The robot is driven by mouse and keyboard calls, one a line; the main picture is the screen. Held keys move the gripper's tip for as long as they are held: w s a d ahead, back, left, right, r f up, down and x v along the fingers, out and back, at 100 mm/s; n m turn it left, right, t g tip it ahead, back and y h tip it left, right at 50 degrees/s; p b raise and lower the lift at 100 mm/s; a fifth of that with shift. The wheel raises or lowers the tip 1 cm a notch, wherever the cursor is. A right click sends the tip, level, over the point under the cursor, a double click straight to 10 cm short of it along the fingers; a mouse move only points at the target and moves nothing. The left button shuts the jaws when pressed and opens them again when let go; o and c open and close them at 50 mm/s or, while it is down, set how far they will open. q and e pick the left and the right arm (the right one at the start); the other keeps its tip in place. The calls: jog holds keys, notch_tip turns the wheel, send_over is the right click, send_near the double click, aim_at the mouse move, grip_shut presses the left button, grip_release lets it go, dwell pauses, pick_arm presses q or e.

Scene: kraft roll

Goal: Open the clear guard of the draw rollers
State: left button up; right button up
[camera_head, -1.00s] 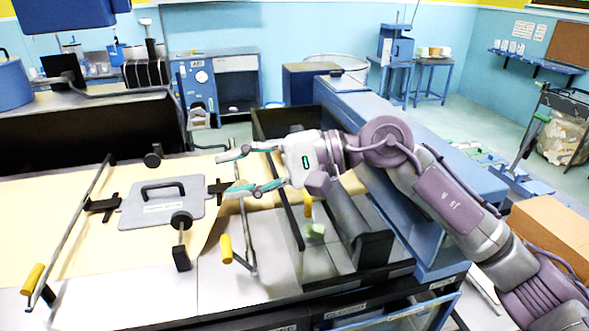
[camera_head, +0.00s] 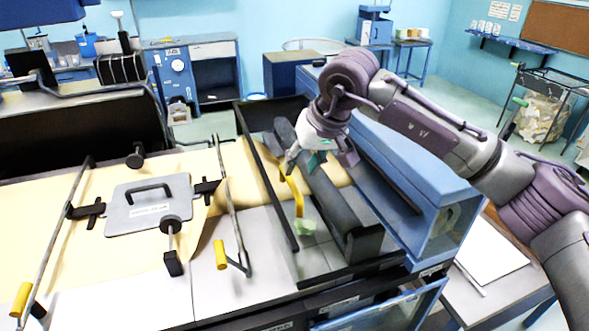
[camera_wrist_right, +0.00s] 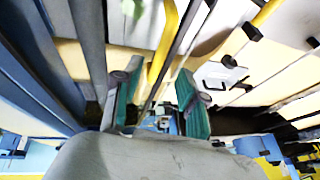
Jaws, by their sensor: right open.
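The clear guard shows as a see-through panel in a dark frame (camera_head: 268,190) over the draw rollers. It looks closed. A dark roller (camera_head: 330,190) lies beside it. A curved yellow handle (camera_head: 296,197) stands at the guard and also shows in the right wrist view (camera_wrist_right: 168,40). My right gripper (camera_head: 301,166) is open, pointing down at the upper end of the yellow handle. In the right wrist view its teal-padded fingers (camera_wrist_right: 158,78) lie on either side of the yellow bar in the picture; I cannot tell if they touch it. My left gripper is out of view.
A blue machine housing (camera_head: 420,200) stands right of the rollers. A grey plate with a black handle (camera_head: 150,208) lies on the kraft paper (camera_head: 95,240) at left. A rod with a yellow grip (camera_head: 221,254) stands left of the guard. A small green object (camera_head: 305,228) is near the rollers.

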aim_at(292, 181)
jog(key=shift+p+x, duration=0.7)
jog(key=shift+x, duration=1.85)
grip_shut()
